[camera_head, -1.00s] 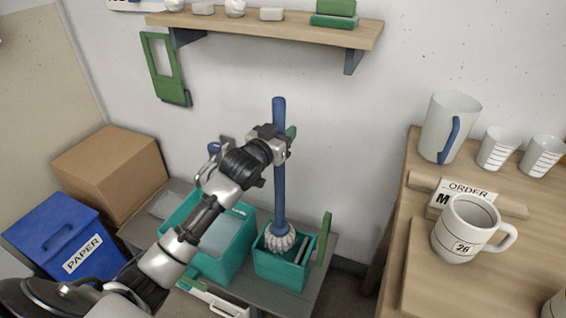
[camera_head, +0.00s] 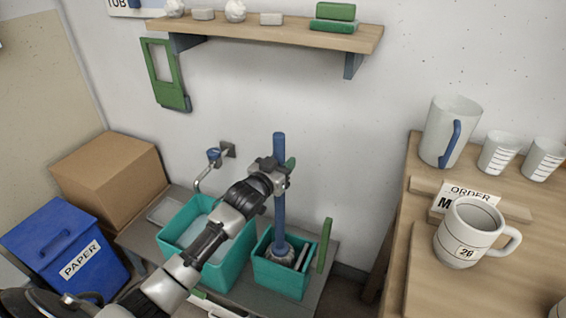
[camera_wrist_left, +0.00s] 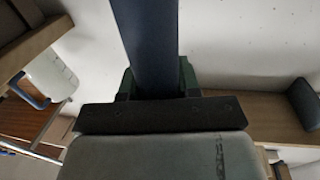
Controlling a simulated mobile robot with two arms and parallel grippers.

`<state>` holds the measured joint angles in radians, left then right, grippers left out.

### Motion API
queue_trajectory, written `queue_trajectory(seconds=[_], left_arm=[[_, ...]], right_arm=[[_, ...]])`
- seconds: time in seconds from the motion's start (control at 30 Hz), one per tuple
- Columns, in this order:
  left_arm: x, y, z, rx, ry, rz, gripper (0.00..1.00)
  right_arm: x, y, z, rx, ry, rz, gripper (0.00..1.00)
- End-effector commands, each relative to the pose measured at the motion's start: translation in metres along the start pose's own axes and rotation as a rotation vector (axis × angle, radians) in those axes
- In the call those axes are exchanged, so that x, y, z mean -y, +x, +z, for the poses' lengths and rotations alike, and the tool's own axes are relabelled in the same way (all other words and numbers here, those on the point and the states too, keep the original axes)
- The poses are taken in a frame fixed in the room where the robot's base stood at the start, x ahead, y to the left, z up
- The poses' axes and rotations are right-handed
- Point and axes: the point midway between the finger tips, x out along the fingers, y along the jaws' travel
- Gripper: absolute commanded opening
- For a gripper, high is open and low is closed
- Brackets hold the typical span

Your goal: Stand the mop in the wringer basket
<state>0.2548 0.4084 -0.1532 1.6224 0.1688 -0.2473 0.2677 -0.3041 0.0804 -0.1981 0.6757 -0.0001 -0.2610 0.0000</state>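The mop's blue handle (camera_head: 279,212) stands upright. Its pale head (camera_head: 280,251) sits low inside the smaller teal bucket (camera_head: 282,279), in the left part beside a grey divider or slat. How far down it rests is partly hidden by the rim. My left gripper (camera_head: 279,172) is shut around the upper handle. In the left wrist view the blue handle (camera_wrist_left: 147,45) runs up between the green-sided fingers. My right gripper is not in view.
A larger teal bucket (camera_head: 236,265) of pale liquid stands left of it, below a wall tap (camera_head: 213,156). A green upright handle (camera_head: 325,245) rises at the right. A blue PAPER bin (camera_head: 62,248), a cardboard box (camera_head: 110,175) and a wooden table with mugs (camera_head: 467,232) flank the area.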

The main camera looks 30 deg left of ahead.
Motion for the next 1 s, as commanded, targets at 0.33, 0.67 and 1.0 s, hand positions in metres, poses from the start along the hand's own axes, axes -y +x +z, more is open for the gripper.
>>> queue_trajectory(seconds=[0.33,0.67,1.0], left_arm=[[0.0,0.0,0.001,0.002,0.0,0.0,0.58],[0.0,-0.025,-0.001,0.003,0.0,0.0,0.58],[0.0,-0.096,-0.001,0.005,0.001,0.0,0.58]], right_arm=[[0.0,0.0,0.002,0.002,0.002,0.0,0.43],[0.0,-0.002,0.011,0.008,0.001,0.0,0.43],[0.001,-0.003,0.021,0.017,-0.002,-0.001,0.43]])
